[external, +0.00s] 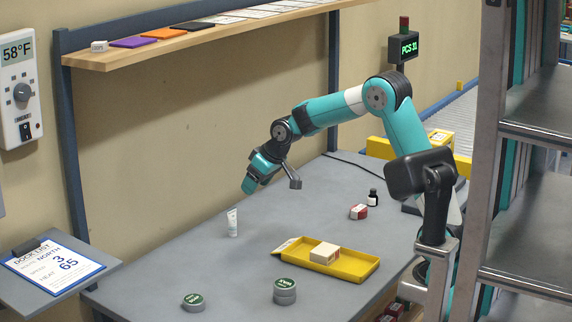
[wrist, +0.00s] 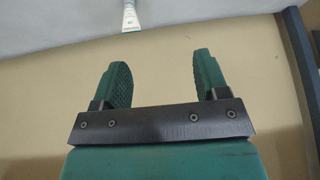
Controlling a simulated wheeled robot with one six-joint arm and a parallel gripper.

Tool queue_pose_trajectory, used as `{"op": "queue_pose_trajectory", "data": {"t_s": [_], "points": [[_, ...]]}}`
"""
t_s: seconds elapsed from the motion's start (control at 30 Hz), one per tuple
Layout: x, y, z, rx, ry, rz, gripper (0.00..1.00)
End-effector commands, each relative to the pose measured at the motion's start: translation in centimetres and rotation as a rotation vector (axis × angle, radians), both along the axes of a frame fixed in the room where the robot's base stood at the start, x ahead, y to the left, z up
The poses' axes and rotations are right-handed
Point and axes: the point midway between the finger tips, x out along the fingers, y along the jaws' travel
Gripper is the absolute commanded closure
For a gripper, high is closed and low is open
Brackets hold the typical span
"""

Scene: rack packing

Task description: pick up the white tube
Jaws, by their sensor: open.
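The white tube (external: 232,223) stands upright on the grey table toward its back left edge. It also shows in the wrist view (wrist: 130,16) at the top, left of centre, partly cut off by the frame edge. My gripper (external: 272,187) is above the table, up and to the right of the tube in the external view, and apart from it. In the wrist view my gripper's two green fingers (wrist: 160,72) are spread wide with nothing between them.
A yellow tray (external: 362,272) holds a cream box (external: 325,253). A red-and-white box (external: 358,211) and a dark bottle (external: 373,197) stand farther back. Round green-topped tins (external: 285,291) are at the front. A wooden shelf (external: 200,38) runs above. The table around the tube is clear.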

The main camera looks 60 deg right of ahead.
Motion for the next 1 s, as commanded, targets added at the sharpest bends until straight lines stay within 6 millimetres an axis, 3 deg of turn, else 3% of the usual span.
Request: {"op": "queue_pose_trajectory", "data": {"t_s": [0.03, 0.2, 0.37, 0.7, 1.0], "points": [[1.7, -1.8, -1.7, -0.012, -0.017, -0.035, 0.33], [4.5, -4.9, -3.1, -0.039, -0.054, -0.095, 0.33], [5.9, -5.0, -5.1, -0.041, -0.054, -0.097, 0.33], [9.9, -4.9, -11.4, -0.04, -0.054, -0.095, 0.33], [11.4, -4.9, -13.5, -0.04, -0.056, -0.096, 0.33]]}}
